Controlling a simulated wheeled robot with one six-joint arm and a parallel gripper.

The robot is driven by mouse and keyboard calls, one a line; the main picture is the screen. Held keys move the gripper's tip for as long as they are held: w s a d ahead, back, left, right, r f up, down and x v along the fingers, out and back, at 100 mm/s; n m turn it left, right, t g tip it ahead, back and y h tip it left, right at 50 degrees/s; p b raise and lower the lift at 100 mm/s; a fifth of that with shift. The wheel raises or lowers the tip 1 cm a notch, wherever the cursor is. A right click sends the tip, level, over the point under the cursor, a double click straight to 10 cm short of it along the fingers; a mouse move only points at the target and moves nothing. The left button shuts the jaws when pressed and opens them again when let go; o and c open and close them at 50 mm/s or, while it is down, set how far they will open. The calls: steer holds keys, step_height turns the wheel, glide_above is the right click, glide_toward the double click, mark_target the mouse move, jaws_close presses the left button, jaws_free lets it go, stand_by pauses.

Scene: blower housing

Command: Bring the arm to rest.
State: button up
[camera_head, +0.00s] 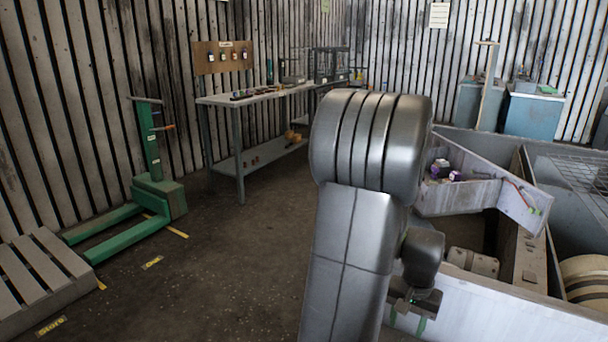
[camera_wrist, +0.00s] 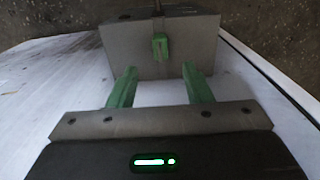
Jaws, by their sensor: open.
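My arm rises through the middle of the head view, with its large grey rounded joint hiding part of the room behind. My gripper (camera_head: 407,321) hangs low on the right side of the arm, beside the pale wall of the housing. In the wrist view, my gripper (camera_wrist: 159,72) has its two green fingers spread apart, with nothing between them. Beyond the fingertips is a grey block (camera_wrist: 118,47) with a small green piece on its face. I cannot tell whether the fingertips touch it.
The open housing (camera_head: 500,315) stands at right, with a slanted panel and small purple parts (camera_head: 455,176) inside. A workbench (camera_head: 240,100) stands against the back left wall. A green pallet truck (camera_head: 165,190) and a wooden pallet (camera_head: 45,275) are at left. The floor between is clear.

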step_height(320, 180, up, 4)
step_height(320, 180, down, 14)
steer(key=b, duration=0.3)
steer(key=shift+r, duration=0.1)
step_height(320, 180, up, 8)
steer(key=p, duration=0.6)
steer(key=shift+w+d, duration=0.1)
steer(key=shift+r+p, duration=0.5)
steer(key=shift+r, duration=0.2)
steer(key=shift+r, duration=0.1)
